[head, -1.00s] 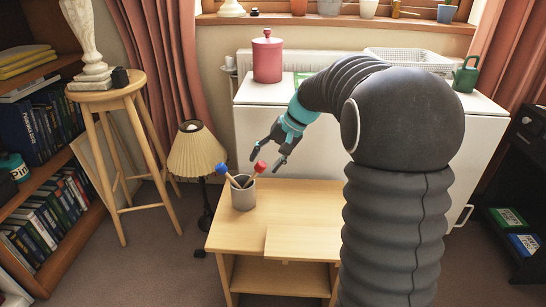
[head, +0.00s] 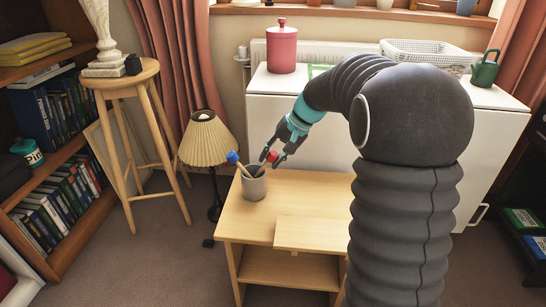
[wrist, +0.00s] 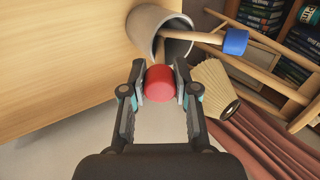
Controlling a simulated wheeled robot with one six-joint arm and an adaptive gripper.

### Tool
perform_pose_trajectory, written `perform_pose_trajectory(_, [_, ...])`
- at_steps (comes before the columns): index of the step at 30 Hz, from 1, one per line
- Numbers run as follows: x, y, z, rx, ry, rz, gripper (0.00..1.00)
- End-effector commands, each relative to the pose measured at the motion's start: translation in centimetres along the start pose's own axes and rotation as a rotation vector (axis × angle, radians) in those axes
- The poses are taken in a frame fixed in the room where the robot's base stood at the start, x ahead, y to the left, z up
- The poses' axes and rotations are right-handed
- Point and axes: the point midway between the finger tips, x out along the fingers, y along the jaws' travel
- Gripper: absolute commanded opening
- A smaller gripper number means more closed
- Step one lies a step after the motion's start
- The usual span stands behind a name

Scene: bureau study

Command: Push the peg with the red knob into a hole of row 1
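The peg with the red knob (head: 271,157) leans to the right in a grey pot (head: 254,187) on the low wooden table. In the wrist view its red knob (wrist: 160,83) sits between my two fingers, whose pads appear to press on its sides. My gripper (head: 272,158) is shut on the knob, with the peg still in the pot (wrist: 150,25). A second peg with a blue knob (head: 232,157) leans left in the same pot; its knob also shows in the wrist view (wrist: 235,42). No board with rows of holes can be made out.
The wooden table (head: 310,232) is otherwise bare. A lamp (head: 206,140) stands left of it. Behind is a white cabinet (head: 275,115) with a red canister (head: 282,48), a white basket (head: 428,55), a green watering can (head: 485,70) and a green-edged item (head: 317,70) partly behind my arm.

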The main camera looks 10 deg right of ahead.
Motion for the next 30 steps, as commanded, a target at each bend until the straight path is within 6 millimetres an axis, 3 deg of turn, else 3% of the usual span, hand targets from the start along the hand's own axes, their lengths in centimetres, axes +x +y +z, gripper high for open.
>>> perform_pose_trajectory(11, [-0.1,0.0,0.0,0.000,0.000,0.000,0.00])
perform_pose_trajectory(30, [-3.3,-0.1,0.0,0.000,0.000,0.000,0.00])
